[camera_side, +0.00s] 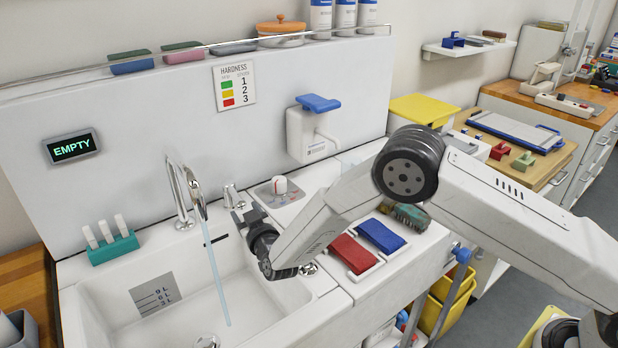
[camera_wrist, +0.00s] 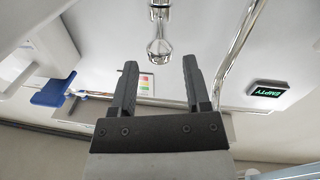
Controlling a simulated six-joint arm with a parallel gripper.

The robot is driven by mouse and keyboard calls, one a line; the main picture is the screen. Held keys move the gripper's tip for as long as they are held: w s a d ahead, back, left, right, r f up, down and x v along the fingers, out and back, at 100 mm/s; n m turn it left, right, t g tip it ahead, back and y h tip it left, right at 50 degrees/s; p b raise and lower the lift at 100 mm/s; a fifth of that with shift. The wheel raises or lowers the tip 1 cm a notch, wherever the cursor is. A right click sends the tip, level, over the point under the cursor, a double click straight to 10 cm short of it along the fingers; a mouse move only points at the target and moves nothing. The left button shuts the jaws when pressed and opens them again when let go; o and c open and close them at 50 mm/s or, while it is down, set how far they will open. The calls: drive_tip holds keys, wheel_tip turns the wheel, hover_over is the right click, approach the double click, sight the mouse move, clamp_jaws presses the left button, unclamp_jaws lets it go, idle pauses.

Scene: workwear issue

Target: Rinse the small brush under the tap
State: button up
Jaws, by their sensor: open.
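The tap (camera_side: 180,192) stands at the back of the sink (camera_side: 105,302), and a thin blue stream of water (camera_side: 218,275) falls from its spout. A small chrome lever (camera_side: 232,196) stands right of the spout; it also shows in the wrist view (camera_wrist: 160,48). My gripper (camera_side: 243,213) is open and empty beside this lever. In the wrist view my gripper (camera_wrist: 158,68) has the lever ahead of the gap between its fingertips; I cannot tell whether they touch. A brush with greenish bristles (camera_side: 411,216) lies on the counter, partly hidden by my arm; I cannot tell whether it is the small brush.
A red pad (camera_side: 352,253) and a blue pad (camera_side: 381,236) lie on the counter right of the sink. A teal rack (camera_side: 113,248) with white-topped items stands left of the tap. A white dispenser (camera_side: 312,132) and a display reading EMPTY (camera_side: 71,147) are on the backsplash.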

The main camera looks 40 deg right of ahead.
drive_tip(key=shift+s+a, duration=0.15)
drive_tip(key=shift+s, duration=1.05)
